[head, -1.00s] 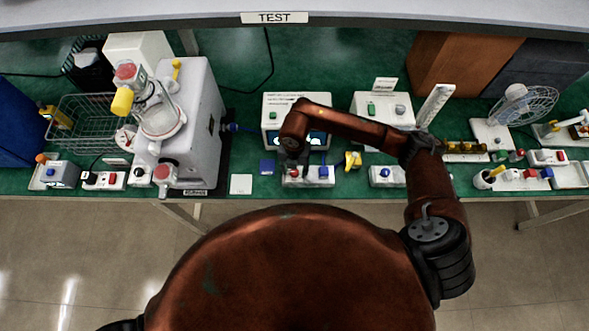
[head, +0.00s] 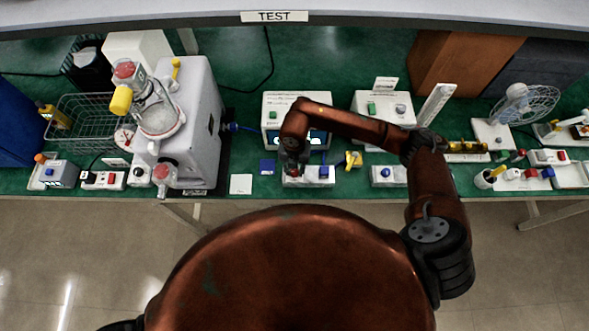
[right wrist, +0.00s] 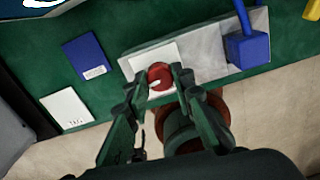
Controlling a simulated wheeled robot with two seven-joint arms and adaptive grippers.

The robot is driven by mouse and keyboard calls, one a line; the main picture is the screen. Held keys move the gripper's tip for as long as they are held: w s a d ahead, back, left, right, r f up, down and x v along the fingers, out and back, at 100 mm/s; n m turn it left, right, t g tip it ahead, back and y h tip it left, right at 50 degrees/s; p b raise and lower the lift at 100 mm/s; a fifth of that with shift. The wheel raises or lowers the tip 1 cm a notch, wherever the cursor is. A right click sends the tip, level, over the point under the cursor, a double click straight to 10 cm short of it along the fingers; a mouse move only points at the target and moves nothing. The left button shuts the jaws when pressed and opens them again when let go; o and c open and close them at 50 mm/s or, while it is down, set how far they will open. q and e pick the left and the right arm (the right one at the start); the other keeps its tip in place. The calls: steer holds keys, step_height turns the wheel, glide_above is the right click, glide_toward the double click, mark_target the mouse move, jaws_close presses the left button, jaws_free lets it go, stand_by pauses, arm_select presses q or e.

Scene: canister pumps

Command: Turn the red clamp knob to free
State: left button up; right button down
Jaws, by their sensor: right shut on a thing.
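The red clamp knob (right wrist: 160,76) sits on a pale plate (right wrist: 200,52) with a blue block-shaped knob (right wrist: 247,48) at its other end. In the right wrist view the red knob is between the fingertips of my right gripper (right wrist: 161,81), which is shut on it. In the head view my right gripper (head: 293,163) reaches down from above onto the red knob (head: 292,173) at the left end of the plate. The fingers partly cover the knob there, and its marking cannot be read. My left gripper is not in view.
A white box with a screen (head: 271,112) stands just behind the plate. A yellow knob (head: 353,159) and another blue knob (head: 386,173) are to the right. A blue card (head: 267,167) and a white card (head: 241,184) lie to the left. The bench's front edge is close.

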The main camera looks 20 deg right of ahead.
steer(key=n+b, duration=0.2)
steer(key=n, duration=0.2)
steer(key=shift+f, duration=0.1)
steer(key=n+b, duration=0.3)
steer(key=n, duration=0.1)
steer(key=shift+w+n, duration=0.1)
steer(key=shift+n, duration=0.3)
steer(key=n+b, duration=0.3)
steer(key=n, duration=0.1)
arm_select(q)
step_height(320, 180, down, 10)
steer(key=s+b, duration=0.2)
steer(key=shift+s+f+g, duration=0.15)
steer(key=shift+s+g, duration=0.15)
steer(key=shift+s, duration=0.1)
arm_select(e)
steer(key=shift+n, duration=1.8)
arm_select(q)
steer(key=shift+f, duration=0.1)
arm_select(e)
steer(key=shift+n, duration=0.3)
steer(key=c, duration=1.7)
jaws_free()
steer(key=shift+o, duration=0.2)
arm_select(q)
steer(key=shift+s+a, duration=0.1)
